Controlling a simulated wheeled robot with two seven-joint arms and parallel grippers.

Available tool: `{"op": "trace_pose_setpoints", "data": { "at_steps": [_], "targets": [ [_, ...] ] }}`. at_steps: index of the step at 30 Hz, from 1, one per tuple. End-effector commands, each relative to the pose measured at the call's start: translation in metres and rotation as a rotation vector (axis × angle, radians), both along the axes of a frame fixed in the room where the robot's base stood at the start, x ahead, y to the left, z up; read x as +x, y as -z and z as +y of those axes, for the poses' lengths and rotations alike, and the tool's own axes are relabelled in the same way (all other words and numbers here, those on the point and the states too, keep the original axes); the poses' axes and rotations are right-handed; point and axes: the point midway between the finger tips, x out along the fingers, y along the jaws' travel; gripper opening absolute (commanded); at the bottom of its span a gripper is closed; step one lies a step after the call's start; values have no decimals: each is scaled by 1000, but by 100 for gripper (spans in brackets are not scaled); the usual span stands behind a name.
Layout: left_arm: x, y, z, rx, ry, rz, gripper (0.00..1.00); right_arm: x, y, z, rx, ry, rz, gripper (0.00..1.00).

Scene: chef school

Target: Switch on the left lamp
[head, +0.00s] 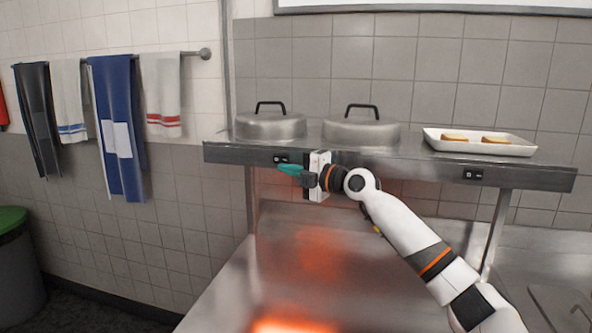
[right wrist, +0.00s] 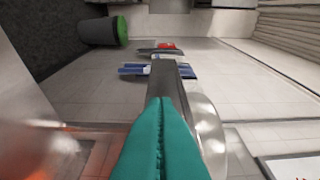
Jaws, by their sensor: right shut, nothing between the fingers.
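The left switch (head: 281,158) is a small black plate on the front edge of the steel shelf (head: 390,160). My right gripper (head: 284,167) is shut and empty, with its teal fingertips just below and in front of this switch. Whether they touch it I cannot tell. In the right wrist view the teal fingers (right wrist: 160,140) lie together. The lamp itself is hidden under the shelf. A red-orange glow shows on the wall and steel counter below the shelf's left part. A second switch (head: 473,174) sits at the shelf's right end. My left gripper is not in view.
Two lidded steel domes (head: 270,125) and a white tray (head: 478,142) with bread slices stand on the shelf. The steel counter (head: 215,300) below looks clear on the left. Towels (head: 117,130) hang on the left wall above a green-lidded bin (head: 15,260).

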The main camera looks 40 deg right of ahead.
Motion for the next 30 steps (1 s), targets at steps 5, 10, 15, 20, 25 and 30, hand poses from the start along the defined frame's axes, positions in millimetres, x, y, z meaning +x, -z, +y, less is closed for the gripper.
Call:
{"op": "trace_pose_setpoints", "data": {
  "at_steps": [5,10,15,20,25,30],
  "targets": [
    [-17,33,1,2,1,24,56,-34,8,-22,-4,4,1,0],
    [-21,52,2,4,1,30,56,-62,7,-39,-3,1,1,0],
    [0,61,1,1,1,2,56,-79,3,-51,-1,1,1,0],
    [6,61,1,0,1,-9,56,-84,0,-53,0,-1,0,0],
    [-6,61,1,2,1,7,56,-84,-1,-53,0,-1,0,0],
    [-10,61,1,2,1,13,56,-83,-1,-53,0,-1,0,0]
  ]
}}
